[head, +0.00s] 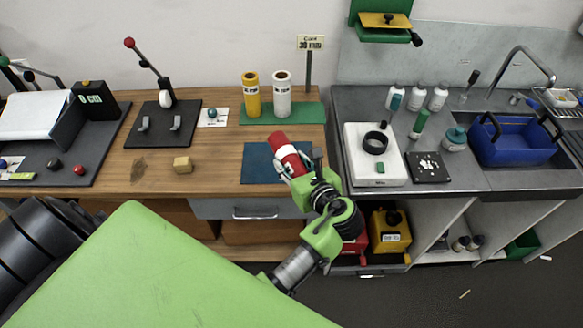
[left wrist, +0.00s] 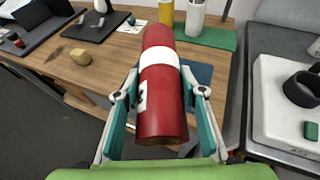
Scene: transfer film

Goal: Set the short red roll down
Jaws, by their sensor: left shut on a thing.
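The short red roll (head: 287,152) has a white band around its middle. My left gripper (head: 292,166) is shut on it and holds it tilted over the front of the dark blue mat (head: 262,150). In the left wrist view the red roll (left wrist: 160,95) lies between the two fingers of the left gripper (left wrist: 160,100), its near end towards the camera. I cannot tell whether the roll touches the mat. Part of the mat is hidden behind the roll and gripper. My right gripper is not in view.
A yellow roll (head: 252,94) and a white roll (head: 283,94) stand on a green mat (head: 305,113) behind. A tan block (head: 182,164) sits on the wooden table (head: 215,165) to the left. A white scale-like box (head: 356,160) with a black ring stands on the grey counter at right.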

